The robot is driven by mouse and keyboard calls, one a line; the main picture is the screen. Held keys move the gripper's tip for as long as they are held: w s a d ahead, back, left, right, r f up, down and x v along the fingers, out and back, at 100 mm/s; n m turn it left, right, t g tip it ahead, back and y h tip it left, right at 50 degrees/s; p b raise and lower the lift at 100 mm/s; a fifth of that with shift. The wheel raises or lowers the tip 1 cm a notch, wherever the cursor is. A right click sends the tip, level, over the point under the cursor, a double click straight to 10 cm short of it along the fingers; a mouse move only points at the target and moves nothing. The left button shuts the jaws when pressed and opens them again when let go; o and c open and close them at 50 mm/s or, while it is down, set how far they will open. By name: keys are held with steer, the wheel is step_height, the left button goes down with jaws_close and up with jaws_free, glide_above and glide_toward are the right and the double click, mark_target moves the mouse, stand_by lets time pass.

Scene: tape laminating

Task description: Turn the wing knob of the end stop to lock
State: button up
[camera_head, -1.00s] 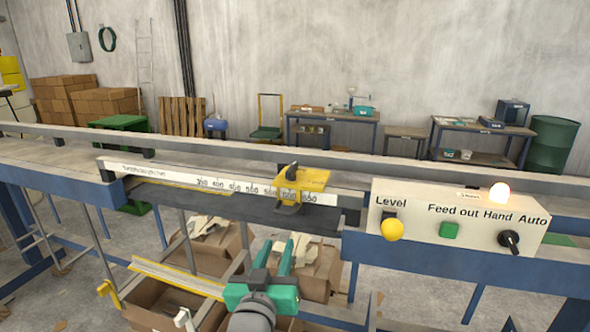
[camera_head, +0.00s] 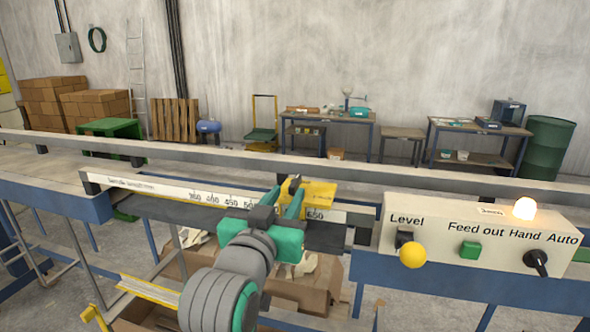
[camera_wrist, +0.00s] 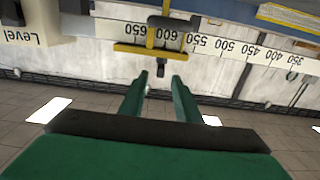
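The end stop is a yellow bracket (camera_head: 320,194) on the white ruler rail, near the 600 to 650 marks. Its black wing knob (camera_head: 294,183) sticks up at its left part. My gripper (camera_head: 287,196) is in front of the knob, fingers open, and partly covers the bracket. In the wrist view the bracket (camera_wrist: 151,47) appears upside down ahead of the open gripper (camera_wrist: 160,76). A small dark part lies between and just beyond the fingertips. I cannot tell whether the fingers touch the knob.
A control box (camera_head: 470,238) with a yellow button, a green button and a black switch stands right of the end stop. A long grey rail (camera_head: 400,176) runs behind. Open cardboard boxes (camera_head: 290,295) lie below the bench.

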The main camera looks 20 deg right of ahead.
mark_target(299, 175)
steer(key=shift+w+d, duration=0.25)
steer(key=shift+w, duration=0.4)
steer(key=x, duration=0.9)
steer(key=shift+w+d, duration=0.25)
steer(key=shift+d, duration=0.1)
jaws_close()
